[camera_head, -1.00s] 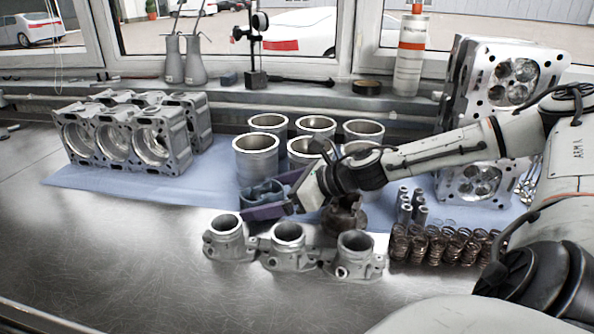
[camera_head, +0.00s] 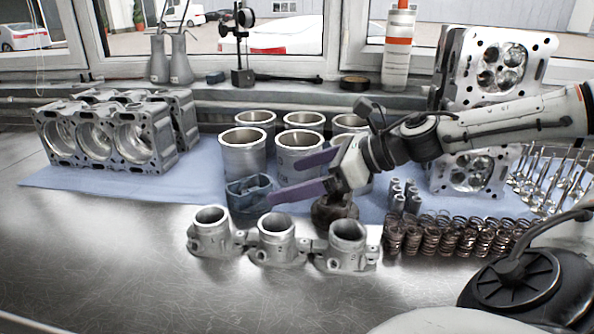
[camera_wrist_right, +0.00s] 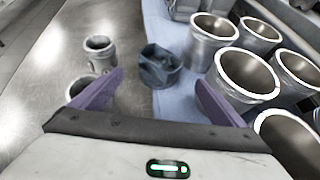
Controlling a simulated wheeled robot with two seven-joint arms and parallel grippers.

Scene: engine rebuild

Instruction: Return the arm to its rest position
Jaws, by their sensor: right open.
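My right gripper (camera_head: 293,175) comes in from the right in the head view, above the bench between the cylinder liners and the throttle bodies. Its two purple fingers are spread apart and hold nothing. My left gripper is not in view.
Silver liners (camera_head: 243,155) stand behind the gripper. Several throttle bodies (camera_head: 275,240) stand in front. Springs (camera_head: 450,238) and valves (camera_head: 545,180) are to the right, under and beside my arm. A cylinder head (camera_head: 492,70) stands behind the arm. The bench's front left (camera_head: 90,250) is bare.

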